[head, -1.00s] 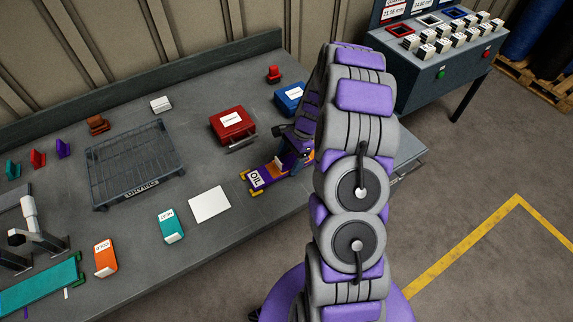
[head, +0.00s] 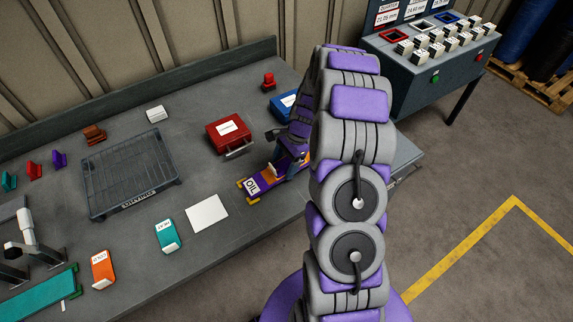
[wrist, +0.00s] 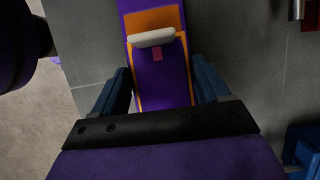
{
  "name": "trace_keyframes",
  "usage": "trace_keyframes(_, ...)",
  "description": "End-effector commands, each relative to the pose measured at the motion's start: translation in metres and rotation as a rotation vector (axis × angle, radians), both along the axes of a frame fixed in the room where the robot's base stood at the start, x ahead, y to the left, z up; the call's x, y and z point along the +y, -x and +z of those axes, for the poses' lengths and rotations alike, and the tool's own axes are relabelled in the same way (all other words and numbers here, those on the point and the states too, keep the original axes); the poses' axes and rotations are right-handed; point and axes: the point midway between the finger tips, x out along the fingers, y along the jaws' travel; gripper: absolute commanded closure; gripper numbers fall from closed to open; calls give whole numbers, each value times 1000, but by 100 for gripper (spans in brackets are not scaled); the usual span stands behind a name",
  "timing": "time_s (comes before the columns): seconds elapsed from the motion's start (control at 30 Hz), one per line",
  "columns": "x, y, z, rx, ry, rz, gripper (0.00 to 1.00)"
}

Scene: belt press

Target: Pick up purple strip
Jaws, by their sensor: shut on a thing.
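A long purple strip (wrist: 162,82) with orange edging lies between my fingers in the wrist view. A pale bar (wrist: 153,38) crosses it near the top, with a small pink patch below the bar. My gripper (wrist: 160,88) has one blue finger on each side and is shut on the strip. In the head view my gripper (head: 290,160) is low over the right part of the bench, at a purple and orange piece with an OIL label (head: 252,186). My arm hides much of the grip there, and I cannot tell whether the strip is lifted.
The grey bench (head: 245,230) holds a wire drying tray (head: 130,170), a red box (head: 228,133), a blue box (head: 284,103) partly behind my arm, a white card (head: 206,213), a teal holder (head: 167,236) and an orange holder (head: 103,270). A gauge table (head: 440,60) stands behind right.

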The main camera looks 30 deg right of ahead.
Motion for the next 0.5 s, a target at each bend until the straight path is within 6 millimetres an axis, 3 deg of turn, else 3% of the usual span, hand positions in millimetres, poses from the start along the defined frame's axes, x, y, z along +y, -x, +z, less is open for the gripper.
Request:
trace_keyframes(0.13, 3, -1, 18, 0, -8, -1, 100)
trace_keyframes(0.27, -2, 13, 18, 0, -8, -4, 100)
trace_keyframes(0.5, -11, 53, 21, 0, -12, -4, 100)
